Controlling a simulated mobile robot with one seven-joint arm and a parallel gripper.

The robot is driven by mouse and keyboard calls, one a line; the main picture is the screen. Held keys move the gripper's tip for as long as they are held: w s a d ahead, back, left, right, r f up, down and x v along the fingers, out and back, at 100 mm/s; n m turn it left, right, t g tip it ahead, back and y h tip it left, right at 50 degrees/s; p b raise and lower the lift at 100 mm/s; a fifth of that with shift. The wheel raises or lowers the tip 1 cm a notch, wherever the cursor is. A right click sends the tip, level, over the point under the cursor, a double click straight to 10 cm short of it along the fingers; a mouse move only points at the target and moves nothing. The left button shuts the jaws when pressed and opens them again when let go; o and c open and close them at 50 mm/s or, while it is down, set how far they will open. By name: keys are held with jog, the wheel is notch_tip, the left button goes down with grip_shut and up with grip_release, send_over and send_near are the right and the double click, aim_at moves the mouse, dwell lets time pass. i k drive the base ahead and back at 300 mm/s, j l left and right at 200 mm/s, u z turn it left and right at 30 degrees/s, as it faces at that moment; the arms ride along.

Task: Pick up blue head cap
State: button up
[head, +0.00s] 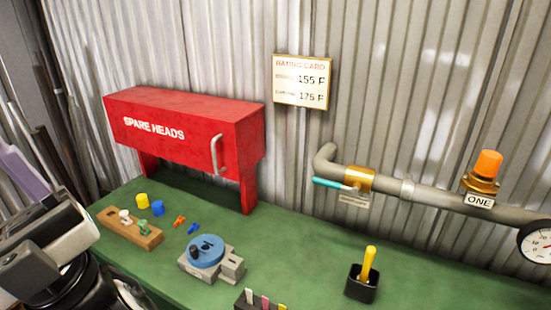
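A blue cap (157,208), short and cylindrical, stands on the green bench at the left. It sits just right of a like yellow cap (142,200), behind the wooden block. Part of my arm fills the lower left corner, left of the caps. The fingers of my gripper do not show, so nothing can be seen of what they hold. Nothing hides the blue cap.
A red SPARE HEADS cabinet (185,128) stands behind the caps. Near them are a wooden block (130,230) with fittings, small orange (179,221) and blue (193,229) pieces, and a blue-topped grey device (207,254).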

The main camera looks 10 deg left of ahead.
aim_at(158, 209)
jog(key=j, duration=1.25)
jog(key=i+j, duration=0.1)
jog(key=j, duration=2.45)
jog(key=i+u, duration=0.05)
